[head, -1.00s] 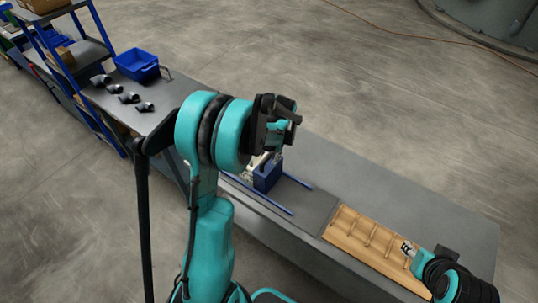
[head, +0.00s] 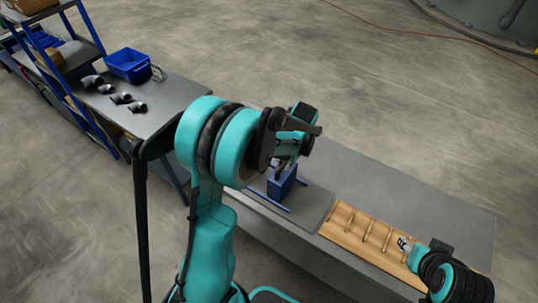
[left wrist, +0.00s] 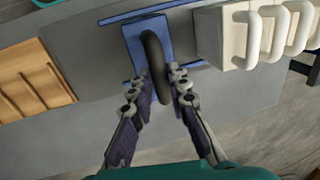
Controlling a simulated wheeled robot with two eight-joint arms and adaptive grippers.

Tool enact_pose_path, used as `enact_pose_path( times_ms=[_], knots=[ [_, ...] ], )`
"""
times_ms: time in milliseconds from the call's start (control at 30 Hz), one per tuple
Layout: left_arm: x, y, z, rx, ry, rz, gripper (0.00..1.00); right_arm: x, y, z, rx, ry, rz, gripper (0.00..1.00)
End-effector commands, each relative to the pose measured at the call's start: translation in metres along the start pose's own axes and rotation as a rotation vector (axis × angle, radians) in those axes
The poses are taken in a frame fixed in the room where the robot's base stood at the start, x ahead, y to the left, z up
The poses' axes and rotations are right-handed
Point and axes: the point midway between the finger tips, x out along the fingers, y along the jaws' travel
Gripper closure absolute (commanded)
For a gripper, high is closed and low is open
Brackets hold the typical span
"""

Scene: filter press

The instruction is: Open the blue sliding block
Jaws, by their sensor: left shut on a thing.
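The blue sliding block (head: 279,186) stands upright on the bench, between two blue rails (head: 270,203). In the left wrist view the block (left wrist: 133,35) has a black curved handle (left wrist: 154,50). My left gripper (left wrist: 160,88) is shut on this handle, with one finger on each side. In the head view my left gripper (head: 284,164) is above the block, partly hidden by its own wrist. White plates with loop handles (left wrist: 228,38) stand to the right of the block in the wrist view, with a gap between. My right gripper (head: 404,243) is over the wooden rack, its fingers too small to judge.
The slatted wooden rack (head: 350,236) lies on the grey bench (head: 440,208) right of the rails. A side table holds a blue bin (head: 128,64) and several dark pipe elbows (head: 122,98). The bench behind the rack is clear.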

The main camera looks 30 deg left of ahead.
Motion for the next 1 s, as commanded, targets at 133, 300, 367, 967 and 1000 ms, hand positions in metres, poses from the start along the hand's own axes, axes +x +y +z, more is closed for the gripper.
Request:
enact_pose_path(
  times_ms=[133,300,367,967,1000],
  knots=[
    [-0.005,0.026,-0.001,0.003,0.001,-0.001,1.00,0.003,0.000,0.002,0.000,0.000,0.000,0.60],
    [-0.007,0.033,0.000,-0.001,0.001,-0.001,1.00,0.003,0.000,0.002,0.000,0.000,0.000,0.60],
    [-0.007,0.032,0.000,-0.001,0.001,-0.001,1.00,0.003,0.000,0.002,0.000,0.000,0.000,0.60],
    [-0.010,0.032,0.000,-0.001,0.000,-0.001,0.62,0.003,0.000,0.002,0.000,0.000,0.000,0.60],
    [-0.013,0.032,0.000,-0.001,0.000,-0.002,0.62,0.003,0.000,0.002,0.000,0.000,0.000,0.60]
  ],
)
